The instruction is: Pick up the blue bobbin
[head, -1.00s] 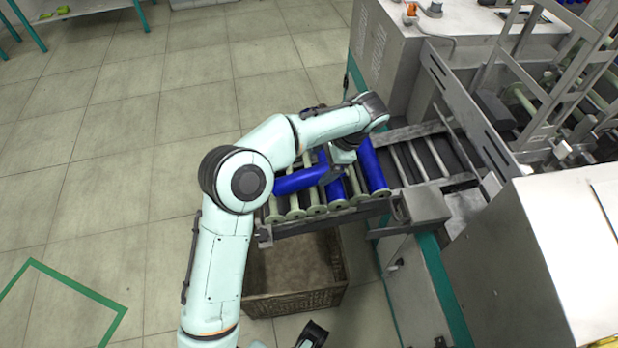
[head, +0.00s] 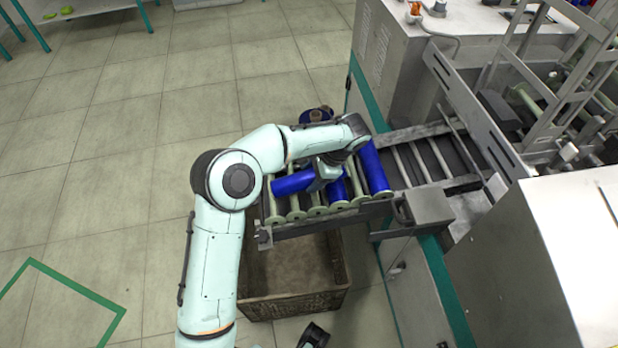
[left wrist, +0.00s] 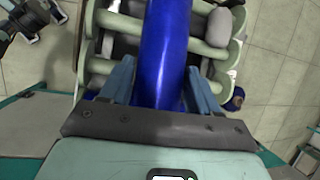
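A blue bobbin (head: 292,182) lies slantwise across the green bobbins on the rack. My left gripper (head: 325,174) is down over its right part. In the left wrist view, the blue bobbin (left wrist: 163,60) runs between the two fingers of my left gripper (left wrist: 161,85), one on each side. The fingers look parted around it; contact is not clear. Two more blue bobbins lie on the rack: one at its right end (head: 374,168), one partly hidden under my gripper (head: 338,190). A dark piece at the bottom edge (head: 314,335) may be my right gripper; its fingers cannot be made out.
The rack (head: 330,223) holds several green bobbins (head: 296,214) and joins a metal machine (head: 430,208) on the right. A brown crate (head: 295,303) stands on the floor below. Another blue bobbin (head: 316,114) shows behind my arm.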

